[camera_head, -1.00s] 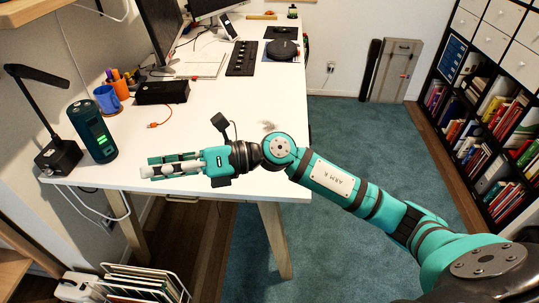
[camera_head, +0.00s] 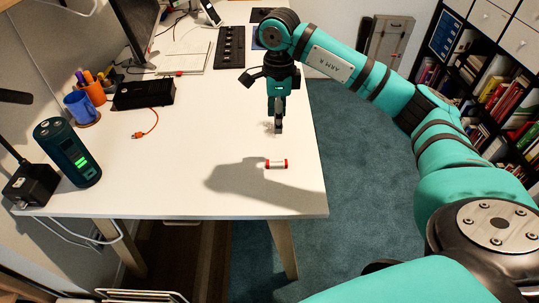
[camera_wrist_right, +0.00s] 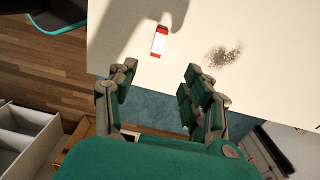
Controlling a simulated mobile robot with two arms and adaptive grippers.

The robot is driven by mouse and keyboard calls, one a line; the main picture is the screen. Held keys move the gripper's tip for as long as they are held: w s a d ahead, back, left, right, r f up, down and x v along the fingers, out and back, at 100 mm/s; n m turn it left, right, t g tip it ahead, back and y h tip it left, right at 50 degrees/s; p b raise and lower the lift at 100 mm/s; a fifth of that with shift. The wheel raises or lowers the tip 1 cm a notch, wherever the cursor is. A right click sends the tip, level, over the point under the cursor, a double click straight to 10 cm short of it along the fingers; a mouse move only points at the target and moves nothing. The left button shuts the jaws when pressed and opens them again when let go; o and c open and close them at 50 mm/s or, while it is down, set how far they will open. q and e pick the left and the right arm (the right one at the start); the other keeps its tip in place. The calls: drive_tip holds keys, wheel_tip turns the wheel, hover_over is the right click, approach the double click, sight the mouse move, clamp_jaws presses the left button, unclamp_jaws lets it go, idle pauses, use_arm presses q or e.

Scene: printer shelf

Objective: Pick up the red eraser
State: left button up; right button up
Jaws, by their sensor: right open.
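The eraser (camera_head: 276,164) is a small white block with red ends. It lies flat on the white desk near its front edge, right of centre in the head view. It also shows in the right wrist view (camera_wrist_right: 159,41), at the top middle, beyond the fingertips. My right gripper (camera_head: 278,126) points down over the desk, farther back than the eraser and apart from it. In the right wrist view its fingers (camera_wrist_right: 157,82) are spread with nothing between them. My left gripper is not in view.
A dark speckled patch (camera_wrist_right: 222,55) marks the desk near the eraser. A dark cylindrical device (camera_head: 68,152), a blue cup (camera_head: 81,106) and a black box (camera_head: 144,93) stand at the left. The desk around the eraser is clear. A bookshelf (camera_head: 478,75) stands at the right.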

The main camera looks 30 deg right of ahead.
hover_over(279, 162)
wheel_tip(279, 162, down, 6)
drive_tip(key=f, duration=0.3)
drive_tip(key=shift+s+a+p, duration=0.1)
drive_tip(key=shift+a+p, duration=0.25)
drive_tip(key=shift+p, duration=0.05)
drive_tip(key=shift+f, duration=0.95)
drive_tip(key=f, duration=0.3)
drive_tip(key=f+p, duration=0.1)
drive_tip(key=shift+d+f, duration=0.2)
drive_tip(key=shift+d, duration=0.05)
drive_tip(key=shift+f, duration=0.35)
clamp_jaws()
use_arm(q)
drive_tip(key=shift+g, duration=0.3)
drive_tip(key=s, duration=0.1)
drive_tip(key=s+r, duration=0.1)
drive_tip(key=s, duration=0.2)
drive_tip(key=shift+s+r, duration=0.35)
use_arm(e)
drive_tip(key=shift+r, duration=0.1)
